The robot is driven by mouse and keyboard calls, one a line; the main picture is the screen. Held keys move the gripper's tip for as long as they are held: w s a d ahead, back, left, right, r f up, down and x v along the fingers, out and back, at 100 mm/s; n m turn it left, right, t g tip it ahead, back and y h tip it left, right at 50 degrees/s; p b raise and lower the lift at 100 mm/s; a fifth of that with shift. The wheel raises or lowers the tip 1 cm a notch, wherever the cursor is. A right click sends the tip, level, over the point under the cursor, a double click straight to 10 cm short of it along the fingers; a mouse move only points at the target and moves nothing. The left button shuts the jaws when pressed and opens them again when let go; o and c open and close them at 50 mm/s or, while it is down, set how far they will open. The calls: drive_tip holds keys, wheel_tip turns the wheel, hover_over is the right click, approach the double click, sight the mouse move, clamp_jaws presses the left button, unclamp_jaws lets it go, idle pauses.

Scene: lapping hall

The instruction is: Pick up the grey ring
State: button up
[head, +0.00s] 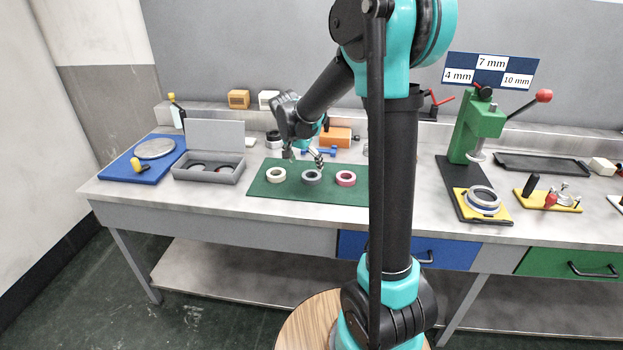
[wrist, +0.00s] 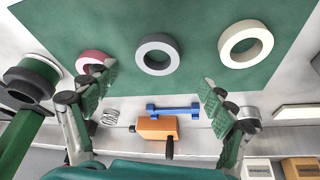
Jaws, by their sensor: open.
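The grey ring (head: 311,177) lies flat on the green mat (head: 262,190), between a cream ring (head: 276,175) and a red ring (head: 345,178). In the wrist view the grey ring (wrist: 158,55) is at the upper middle, with the cream ring (wrist: 245,45) to its right and the red ring (wrist: 95,63) to its left. My gripper (head: 305,158) is open and empty, above the mat by the rings. In the wrist view its two fingertips (wrist: 158,78) are spread apart, with the grey ring between and beyond them. The left finger partly overlaps the red ring.
An orange block with a black handle (wrist: 157,128) and a blue dumbbell-shaped part (wrist: 172,112) lie behind the mat. A grey open case (head: 209,172) stands left of it. A green press (head: 478,130) stands at right, beyond my arm.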

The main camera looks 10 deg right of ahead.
sight(311, 172)
drive_tip(key=shift+d+x, duration=0.2)
drive_tip(key=shift+x, duration=3.1)
drive_tip(key=c, duration=1.3)
drive_tip(key=shift+r, duration=0.15)
drive_tip(key=shift+c, duration=0.2)
